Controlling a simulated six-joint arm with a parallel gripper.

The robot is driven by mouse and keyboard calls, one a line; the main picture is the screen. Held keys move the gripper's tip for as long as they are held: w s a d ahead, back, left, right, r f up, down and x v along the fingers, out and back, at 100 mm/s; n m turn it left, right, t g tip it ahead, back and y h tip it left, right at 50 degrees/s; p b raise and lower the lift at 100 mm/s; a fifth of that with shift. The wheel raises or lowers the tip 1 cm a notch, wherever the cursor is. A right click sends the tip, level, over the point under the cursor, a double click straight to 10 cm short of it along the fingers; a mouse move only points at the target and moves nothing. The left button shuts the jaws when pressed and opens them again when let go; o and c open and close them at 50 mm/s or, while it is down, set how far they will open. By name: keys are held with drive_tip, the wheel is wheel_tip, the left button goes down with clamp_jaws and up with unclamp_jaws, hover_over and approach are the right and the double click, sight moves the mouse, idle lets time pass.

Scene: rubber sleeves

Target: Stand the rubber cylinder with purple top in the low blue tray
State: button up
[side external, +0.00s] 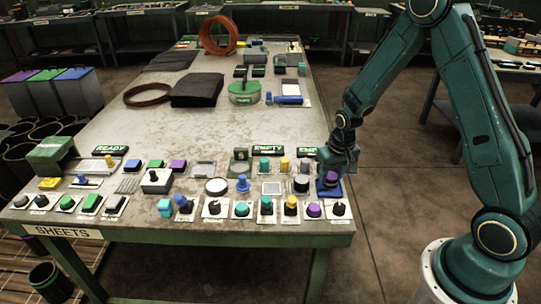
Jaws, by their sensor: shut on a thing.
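The low blue tray (338,193) lies at the right end of the table, near its front right corner. A rubber cylinder with purple top (330,181) is at the tray, under my gripper. My gripper (331,174) reaches down from above and is shut on this cylinder. The cylinder looks upright and inside the tray's outline. The fingers and the tray's edge hide its lower part, so I cannot tell whether it touches the tray floor.
A black cylinder (301,184) stands close left of the tray. A purple-topped piece (314,210) and a black knob (338,208) sit just in front. Several coloured pieces line the front edge. The table's right edge is close by; its middle (200,125) is mostly clear.

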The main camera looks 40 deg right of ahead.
sight(334, 180)
drive_tip(key=shift+f, duration=0.7)
drive_tip(key=shift+f, duration=0.1)
drive_tip(key=o, duration=1)
drive_tip(key=shift+o, duration=0.2)
wheel_tip(334, 180, up, 12)
drive_tip(key=s, duration=0.1)
drive_tip(key=shift+s+a, duration=0.3)
drive_tip(key=shift+a, duration=0.05)
